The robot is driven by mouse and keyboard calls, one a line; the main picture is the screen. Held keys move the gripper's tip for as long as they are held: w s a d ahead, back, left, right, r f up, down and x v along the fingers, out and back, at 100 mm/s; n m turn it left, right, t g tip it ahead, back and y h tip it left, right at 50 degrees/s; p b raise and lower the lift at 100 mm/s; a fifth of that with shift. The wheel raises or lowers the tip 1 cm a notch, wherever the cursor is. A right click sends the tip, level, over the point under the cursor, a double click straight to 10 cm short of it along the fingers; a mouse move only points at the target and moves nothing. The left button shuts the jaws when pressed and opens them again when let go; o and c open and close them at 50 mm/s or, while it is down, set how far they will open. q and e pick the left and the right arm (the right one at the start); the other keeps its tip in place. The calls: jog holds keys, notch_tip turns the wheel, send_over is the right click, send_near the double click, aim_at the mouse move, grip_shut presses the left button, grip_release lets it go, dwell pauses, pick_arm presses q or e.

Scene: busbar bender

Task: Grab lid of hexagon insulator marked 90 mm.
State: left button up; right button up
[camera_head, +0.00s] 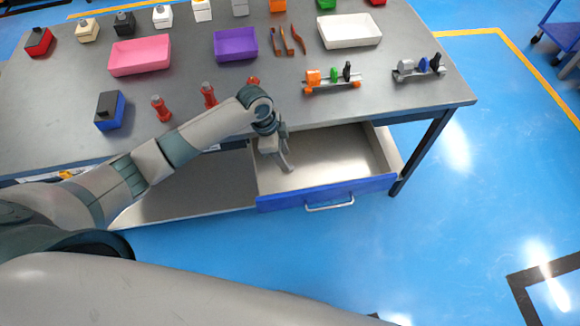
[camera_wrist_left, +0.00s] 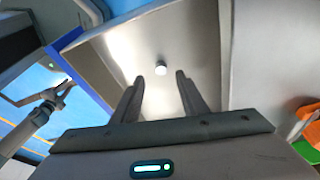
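My left gripper (camera_head: 286,162) hangs over the open drawer (camera_head: 377,160). In the left wrist view the left gripper (camera_wrist_left: 158,78) has its two fingers apart with nothing between them. A small pale round piece (camera_wrist_left: 161,68) lies on the drawer floor just beyond the fingertips; I cannot read any marking on it. Red insulator-like posts stand along the table's front, one at the left (camera_head: 161,109), one in the middle (camera_head: 208,95) and one partly behind my arm. My right gripper (camera_wrist_left: 50,98) shows at the left of the left wrist view, fingers apart and empty.
The grey table (camera_head: 420,98) is above and behind the drawer. It carries pink (camera_head: 140,55), purple (camera_head: 236,44) and white (camera_head: 349,31) trays, a blue-black box (camera_head: 110,111) and two small racks with coloured parts. The drawer's blue front (camera_head: 327,193) and side walls surround the left gripper.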

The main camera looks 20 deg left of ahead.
pick_arm(q)
jog(key=shift+f, duration=0.1)
jog(key=shift+p+x, duration=0.9)
jog(key=shift+x, duration=0.15)
jog(key=shift+p+x, duration=0.35)
jog(key=shift+x, duration=1.1)
jog(key=shift+w, duration=0.15)
grip_shut()
